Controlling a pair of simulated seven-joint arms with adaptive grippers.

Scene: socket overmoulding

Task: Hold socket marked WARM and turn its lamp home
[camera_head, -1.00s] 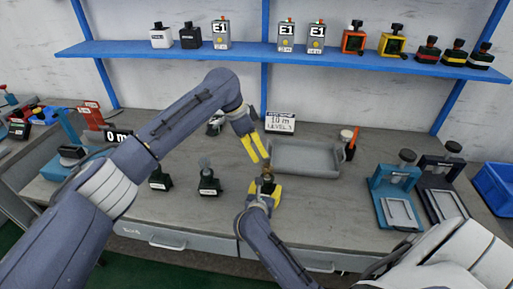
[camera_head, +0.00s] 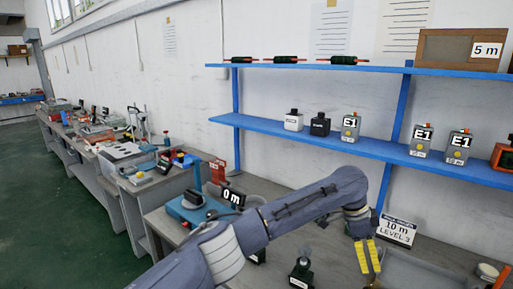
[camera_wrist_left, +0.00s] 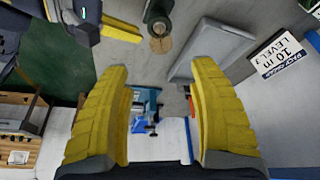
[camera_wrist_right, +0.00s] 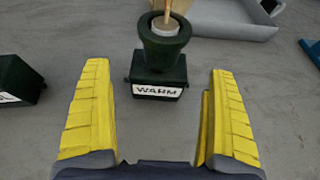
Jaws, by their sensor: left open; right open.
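The dark green socket marked WARM (camera_wrist_right: 163,48) stands upright on the bench in the right wrist view, with a tan stem rising from its grey-ringed top. My right gripper (camera_wrist_right: 160,68) is open, its yellow fingers spread in front of the socket, with a gap on both sides. In the left wrist view a dark socket with a tan, round top (camera_wrist_left: 159,44) shows beyond my left gripper (camera_wrist_left: 161,68), which is open and empty. In the head view my left gripper (camera_head: 367,257) points down over the bench.
A second dark socket (camera_wrist_right: 15,80) stands left of WARM. A grey tray (camera_wrist_right: 230,20) lies behind it.

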